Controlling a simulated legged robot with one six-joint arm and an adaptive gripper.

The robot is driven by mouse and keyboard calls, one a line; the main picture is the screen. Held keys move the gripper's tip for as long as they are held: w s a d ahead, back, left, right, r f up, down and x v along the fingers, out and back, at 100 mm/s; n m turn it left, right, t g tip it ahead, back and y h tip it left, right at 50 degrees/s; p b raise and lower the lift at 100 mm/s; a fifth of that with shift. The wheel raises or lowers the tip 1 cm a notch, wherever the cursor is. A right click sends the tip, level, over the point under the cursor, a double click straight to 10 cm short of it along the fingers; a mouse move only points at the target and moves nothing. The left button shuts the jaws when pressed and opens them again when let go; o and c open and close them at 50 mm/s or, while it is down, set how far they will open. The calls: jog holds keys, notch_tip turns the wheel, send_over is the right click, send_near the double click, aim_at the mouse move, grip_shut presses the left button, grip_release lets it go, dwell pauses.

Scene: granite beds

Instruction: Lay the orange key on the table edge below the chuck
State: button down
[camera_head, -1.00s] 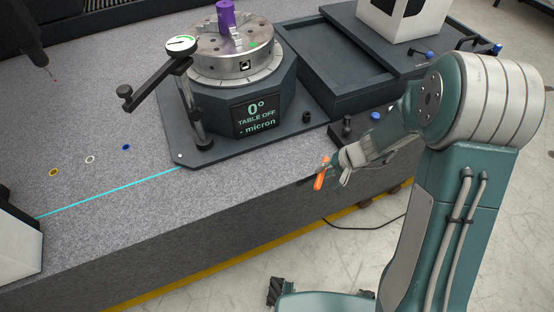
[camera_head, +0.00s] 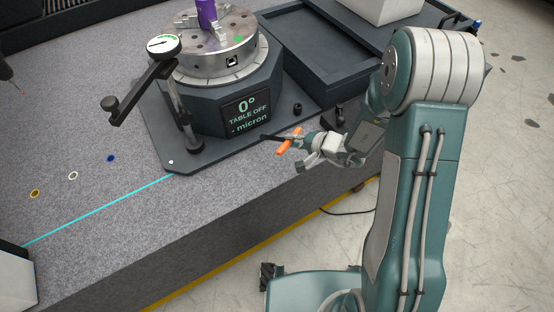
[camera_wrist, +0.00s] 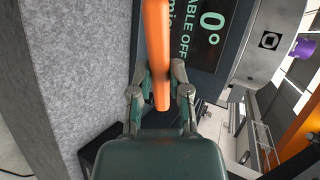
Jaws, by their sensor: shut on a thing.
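The orange key (camera_head: 290,141) is held in my gripper (camera_head: 299,146), close to the front of the rotary table's base plate. In the wrist view the orange key (camera_wrist: 157,50) runs up between the two fingers of my gripper (camera_wrist: 160,88), which are shut on it. A dark shaft sticks out from the key to the left in the head view. The silver chuck (camera_head: 216,45) sits on the dark rotary table, above and left of my gripper. The granite table edge (camera_head: 245,190) runs below. I cannot tell whether the key touches any surface.
A dark tray (camera_head: 325,50) lies behind my gripper. A purple piece (camera_head: 206,12) stands in the chuck.

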notch_tip(320, 180, down, 8)
jog(key=shift+a+r, duration=0.15)
jog(key=shift+r, duration=0.05)
jog(key=shift+a, duration=0.2)
jog(key=c, duration=0.8)
grip_release()
jog(key=shift+o, duration=0.2)
jog(key=shift+d, duration=0.2)
jog(key=shift+s+d+r, duration=0.2)
jog(key=shift+d, duration=0.1)
jog(key=v, duration=0.7)
